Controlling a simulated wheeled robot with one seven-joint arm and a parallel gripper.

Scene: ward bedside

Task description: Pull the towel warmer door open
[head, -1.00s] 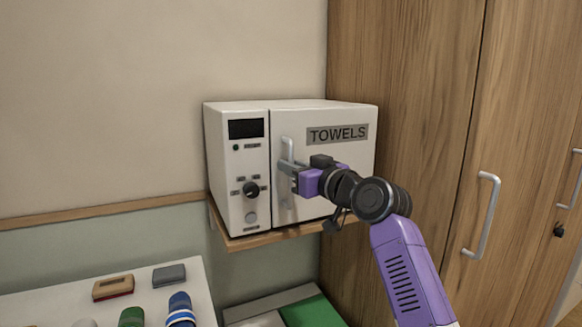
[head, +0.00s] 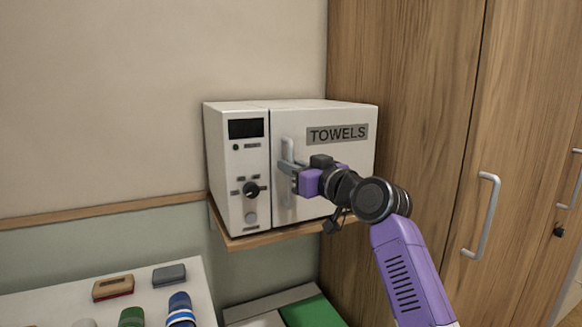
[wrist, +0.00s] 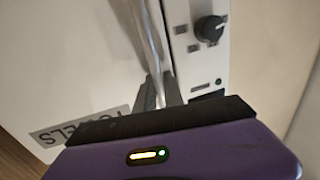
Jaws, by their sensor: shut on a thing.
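The white towel warmer (head: 240,108) stands on a wooden shelf, with a control panel on its left side. Its door (head: 350,165), labelled TOWELS, looks closed and flush with the body. A vertical metal handle (head: 287,150) is on the door's left side. My gripper (head: 286,168) is at the handle, its fingers shut on it. In the wrist view the handle bar (wrist: 150,45) runs down between the two fingertips (wrist: 161,90). My arm hides the lower right part of the door.
A tall wooden cabinet (head: 400,90) with a bar handle (head: 484,215) stands close on the right. The wooden shelf (head: 265,239) holds the warmer. Below left, a white surface (head: 60,304) carries several small items. A green item (head: 312,313) lies below the shelf.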

